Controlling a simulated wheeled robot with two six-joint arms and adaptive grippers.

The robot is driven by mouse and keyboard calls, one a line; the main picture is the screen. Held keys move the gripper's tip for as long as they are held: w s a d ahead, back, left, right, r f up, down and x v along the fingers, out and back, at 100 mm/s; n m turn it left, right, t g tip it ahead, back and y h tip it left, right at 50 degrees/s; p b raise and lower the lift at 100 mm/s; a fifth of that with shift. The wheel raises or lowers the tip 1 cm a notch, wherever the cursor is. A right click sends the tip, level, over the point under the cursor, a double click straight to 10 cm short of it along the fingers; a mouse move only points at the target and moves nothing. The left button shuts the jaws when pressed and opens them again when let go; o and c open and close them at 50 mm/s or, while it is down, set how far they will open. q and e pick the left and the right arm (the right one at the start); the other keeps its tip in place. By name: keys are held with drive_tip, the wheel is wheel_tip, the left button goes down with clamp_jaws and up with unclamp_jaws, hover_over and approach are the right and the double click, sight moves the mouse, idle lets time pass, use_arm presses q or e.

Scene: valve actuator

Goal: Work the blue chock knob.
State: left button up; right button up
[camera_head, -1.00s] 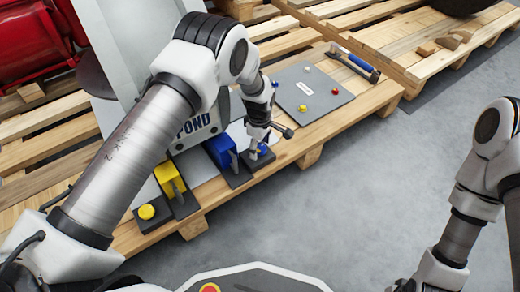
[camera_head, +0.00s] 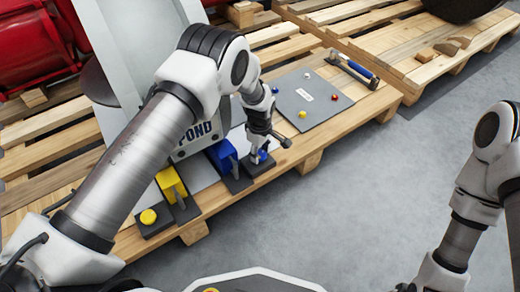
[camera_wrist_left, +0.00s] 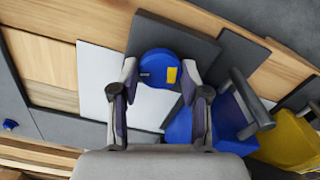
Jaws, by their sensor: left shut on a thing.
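The blue chock knob (camera_wrist_left: 158,66) is a round blue knob with a small yellow patch, on a dark grey plate. In the head view the knob (camera_head: 262,156) sits at the front edge of the wooden pallet, partly hidden by my left gripper (camera_head: 257,154). In the left wrist view the fingers of my left gripper (camera_wrist_left: 160,78) are on opposite sides of the knob, shut on it. The patch faces right in that view. My right arm shows at the lower right of the head view, its gripper outside the frame.
A blue block with a lever (camera_head: 223,156) stands beside the knob. A yellow block (camera_head: 171,186) and yellow knob (camera_head: 148,217) stand further left. A grey board (camera_head: 312,104) with small coloured knobs and a blue-handled tool (camera_head: 354,70) lie to the right. The floor in front is clear.

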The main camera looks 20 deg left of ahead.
use_arm(q)
drive_tip(key=m+p, duration=0.3)
drive_tip(key=shift+r, duration=0.2)
drive_tip(key=m+p, duration=0.1)
drive_tip(key=m, duration=0.2)
drive_tip(key=m+p, duration=0.1)
drive_tip(key=m, duration=0.1)
drive_tip(key=shift+f+m+p, duration=0.1)
drive_tip(key=shift+m+p, duration=0.25)
drive_tip(key=shift+m, duration=0.05)
drive_tip(key=m+p, duration=0.1)
drive_tip(key=m, duration=0.4)
drive_tip(key=shift+p, duration=0.3)
drive_tip(key=m+p, duration=0.1)
drive_tip(key=m, duration=0.4)
drive_tip(key=shift+f+m, duration=0.1)
drive_tip(key=shift+m, duration=0.2)
drive_tip(key=o, duration=1.1)
drive_tip(key=shift+o, duration=0.2)
